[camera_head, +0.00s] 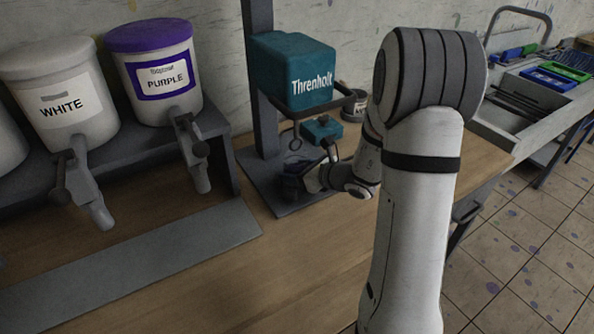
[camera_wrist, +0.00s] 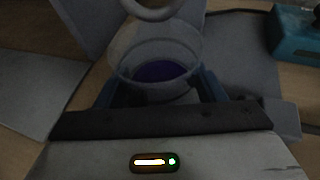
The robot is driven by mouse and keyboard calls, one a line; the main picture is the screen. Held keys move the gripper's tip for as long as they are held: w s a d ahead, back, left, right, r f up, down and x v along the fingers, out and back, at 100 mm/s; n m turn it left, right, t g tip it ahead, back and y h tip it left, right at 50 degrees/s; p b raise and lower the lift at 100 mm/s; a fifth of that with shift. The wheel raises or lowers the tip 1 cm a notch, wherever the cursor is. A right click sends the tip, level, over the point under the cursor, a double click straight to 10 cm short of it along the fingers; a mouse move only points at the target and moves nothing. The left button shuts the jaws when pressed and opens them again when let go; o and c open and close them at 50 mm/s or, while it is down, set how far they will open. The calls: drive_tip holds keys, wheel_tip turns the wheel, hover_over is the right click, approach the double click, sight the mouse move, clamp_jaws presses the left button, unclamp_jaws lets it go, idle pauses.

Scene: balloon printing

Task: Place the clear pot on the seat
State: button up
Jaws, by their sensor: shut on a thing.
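The clear pot (camera_wrist: 150,48) is see-through, with purple in its bottom, and shows in the wrist view. My gripper (camera_wrist: 158,90) is shut on it, with a blue finger on each side. In the head view my gripper (camera_head: 300,182) is over the grey base plate (camera_head: 262,190) of the Threnholt stand, partly hidden and dark. A pale ring (camera_wrist: 152,8) shows at the top edge of the wrist view, just beyond the pot's rim. I cannot tell which part is the seat, or whether the pot touches the plate.
The teal Threnholt block (camera_head: 295,72) is on the stand above my gripper, with a small teal part (camera_head: 322,130) below it. The white pot (camera_head: 60,100) and purple pot (camera_head: 157,75) with taps stand on a shelf at left.

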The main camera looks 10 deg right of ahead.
drive_tip(key=shift+f, duration=0.1)
drive_tip(key=o, duration=1.1)
drive_tip(key=shift+o, duration=0.2)
